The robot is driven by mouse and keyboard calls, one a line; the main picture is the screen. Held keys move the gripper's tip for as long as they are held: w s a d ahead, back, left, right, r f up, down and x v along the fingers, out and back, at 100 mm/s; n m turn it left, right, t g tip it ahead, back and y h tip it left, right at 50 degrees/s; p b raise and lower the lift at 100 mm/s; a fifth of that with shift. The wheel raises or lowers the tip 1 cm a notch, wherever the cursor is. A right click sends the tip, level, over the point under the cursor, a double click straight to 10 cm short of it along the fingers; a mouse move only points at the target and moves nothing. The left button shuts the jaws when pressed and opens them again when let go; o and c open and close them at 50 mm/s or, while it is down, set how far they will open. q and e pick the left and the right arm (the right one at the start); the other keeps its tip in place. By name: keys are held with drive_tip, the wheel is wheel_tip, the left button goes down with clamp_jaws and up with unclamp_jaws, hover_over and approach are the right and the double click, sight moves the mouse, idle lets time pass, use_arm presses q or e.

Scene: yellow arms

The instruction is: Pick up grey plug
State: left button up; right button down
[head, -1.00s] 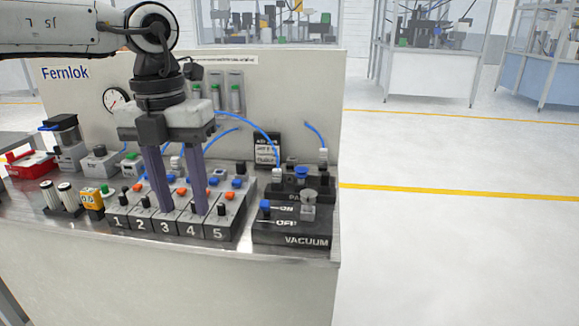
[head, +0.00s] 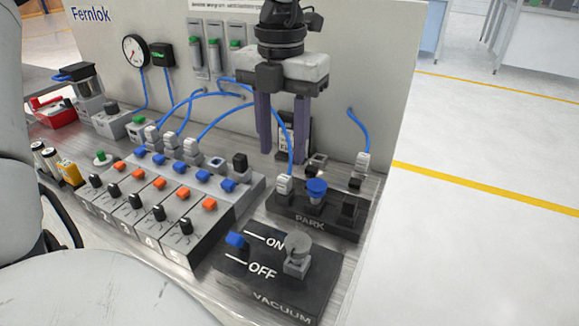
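The grey plug (head: 297,250), with a round flat head, stands upright on the black VACUUM block (head: 283,284), beside the ON/OFF lettering. My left gripper (head: 283,162) points downward with two long purple fingers, spread apart with nothing visible between them. In the head view it appears above and behind the PARK block, up and slightly left of the grey plug and apart from it. My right gripper is not in view.
Blue hoses (head: 288,143) loop near the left gripper. A numbered valve block (head: 150,230) stands to the left. An upright panel (head: 385,75) rises behind.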

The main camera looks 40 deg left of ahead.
sight(284, 177)
use_arm(q)
wheel_tip(284, 177, down, 7)
drive_tip(key=shift+w, duration=0.1)
clamp_jaws()
idle(0.3)
drive_tip(key=shift+r, duration=0.1)
